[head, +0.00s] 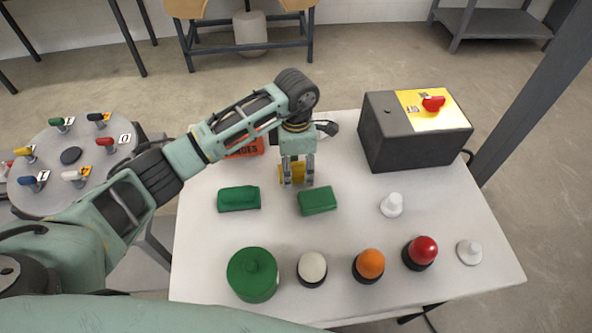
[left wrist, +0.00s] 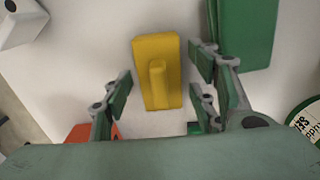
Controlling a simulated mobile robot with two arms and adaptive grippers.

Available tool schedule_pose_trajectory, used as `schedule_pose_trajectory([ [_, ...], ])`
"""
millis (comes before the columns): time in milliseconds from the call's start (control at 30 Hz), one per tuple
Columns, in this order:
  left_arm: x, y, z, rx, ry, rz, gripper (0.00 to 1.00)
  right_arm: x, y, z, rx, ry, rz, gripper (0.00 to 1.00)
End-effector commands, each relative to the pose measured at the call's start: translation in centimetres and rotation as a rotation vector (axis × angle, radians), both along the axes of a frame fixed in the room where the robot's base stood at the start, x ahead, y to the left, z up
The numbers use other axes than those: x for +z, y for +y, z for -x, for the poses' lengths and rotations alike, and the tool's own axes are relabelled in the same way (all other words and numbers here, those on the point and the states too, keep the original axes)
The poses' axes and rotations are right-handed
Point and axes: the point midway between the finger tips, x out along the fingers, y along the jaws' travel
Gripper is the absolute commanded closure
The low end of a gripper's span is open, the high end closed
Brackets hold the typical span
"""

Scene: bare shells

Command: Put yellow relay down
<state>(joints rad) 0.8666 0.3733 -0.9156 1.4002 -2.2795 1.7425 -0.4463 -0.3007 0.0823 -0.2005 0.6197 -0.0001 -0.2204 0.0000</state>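The yellow relay (head: 293,173) is at the middle back of the white table (head: 214,270), partly hidden by my left gripper (head: 299,175). In the left wrist view the yellow relay (left wrist: 157,72) shows whole, with a raised rib on top, and seems to lie on the white surface. My left gripper (left wrist: 164,103) points down over it, one finger on each side. Gaps show between the finger pads and the relay, so the gripper is open around it, not gripping. My right gripper is not in view.
Two green blocks (head: 239,198) (head: 318,201) lie in front of the gripper. An orange sign (head: 246,148) is just behind left. A dark box with a red knob (head: 412,140) stands right. Several round buttons and a green cylinder (head: 253,275) line the front. A round side table (head: 66,187) stands left.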

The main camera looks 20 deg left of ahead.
Motion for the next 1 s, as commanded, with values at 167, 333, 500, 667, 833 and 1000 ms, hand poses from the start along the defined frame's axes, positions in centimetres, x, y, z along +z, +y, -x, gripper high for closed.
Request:
schedule_pose_trajectory([
  [167, 0.0, 0.0, 0.0, 0.0, 0.0, 0.0, 0.65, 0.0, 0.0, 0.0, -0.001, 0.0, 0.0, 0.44],
  [333, 0.0, 0.0, 0.0, 0.0, 0.0, 0.0, 0.8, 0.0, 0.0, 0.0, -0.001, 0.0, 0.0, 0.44],
  [500, 0.1, 0.0, 0.0, 0.0, -0.001, 0.001, 0.95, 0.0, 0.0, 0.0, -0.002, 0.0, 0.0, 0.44],
  [667, 0.1, 0.0, 0.0, 0.0, -0.001, 0.001, 0.97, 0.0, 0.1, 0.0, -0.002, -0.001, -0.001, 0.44],
  [833, 0.5, 0.0, -0.1, 0.0, -0.003, 0.001, 0.97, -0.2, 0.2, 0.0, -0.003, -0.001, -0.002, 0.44],
  [1000, 2.4, 0.0, -0.2, -0.001, -0.007, 0.001, 0.97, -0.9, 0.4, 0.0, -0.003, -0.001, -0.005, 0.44],
])
